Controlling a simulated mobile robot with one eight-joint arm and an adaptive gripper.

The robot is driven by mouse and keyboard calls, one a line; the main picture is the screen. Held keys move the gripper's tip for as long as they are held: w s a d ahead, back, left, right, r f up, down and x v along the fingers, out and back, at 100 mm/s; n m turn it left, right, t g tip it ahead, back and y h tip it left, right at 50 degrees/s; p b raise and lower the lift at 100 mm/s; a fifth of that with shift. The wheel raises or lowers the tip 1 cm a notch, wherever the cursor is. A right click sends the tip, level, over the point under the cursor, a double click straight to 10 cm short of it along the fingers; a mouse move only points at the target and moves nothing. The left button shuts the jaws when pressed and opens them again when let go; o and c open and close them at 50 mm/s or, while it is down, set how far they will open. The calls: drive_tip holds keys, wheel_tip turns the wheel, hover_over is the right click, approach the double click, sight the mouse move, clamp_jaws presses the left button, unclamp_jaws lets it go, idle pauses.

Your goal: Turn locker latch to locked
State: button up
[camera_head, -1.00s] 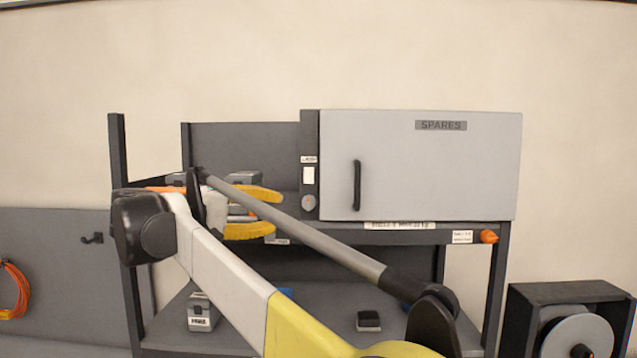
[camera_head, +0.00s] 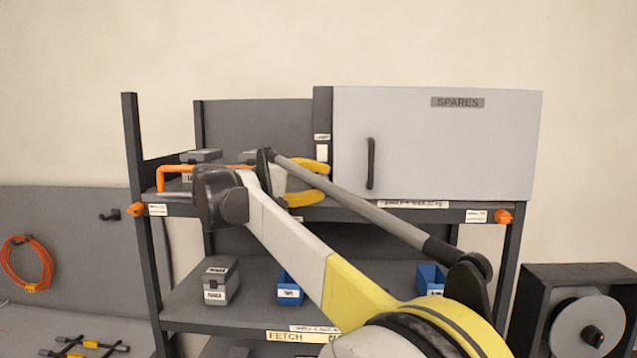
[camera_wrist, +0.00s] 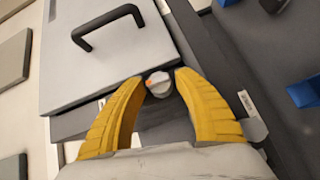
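The grey locker (camera_head: 440,150), marked SPARES, stands on the top shelf with its door closed. A black handle (camera_head: 370,163) is on the door. The latch is a small round grey knob (camera_wrist: 159,84) with an orange mark, on the dark panel beside the door, seen in the wrist view. The knob is hidden in the head view. My gripper (camera_head: 326,182) is open, its yellow fingers pointing at the panel. In the wrist view my gripper (camera_wrist: 161,76) has a fingertip on either side of the knob; I cannot tell whether they touch it.
A white plate (camera_head: 322,153) is on the panel above my fingers. An orange bar (camera_head: 200,168) and grey boxes are left on the top shelf. The lower shelf (camera_head: 250,305) holds a grey box and blue bins. A reel (camera_head: 588,333) stands at the lower right.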

clamp_jaws()
drive_tip(key=shift+r, duration=0.1)
drive_tip(key=p, duration=0.2)
drive_tip(key=shift+r+m+y+p, duration=0.3)
drive_tip(key=shift+m+y+p, duration=0.05)
drive_tip(key=shift+m+y, duration=0.05)
drive_tip(key=shift+f+m+g+y+p, duration=0.2)
drive_tip(key=shift+m+g+y+p, duration=0.3)
drive_tip(key=shift+p, duration=0.25)
drive_tip(key=shift+f, duration=0.15)
unclamp_jaws()
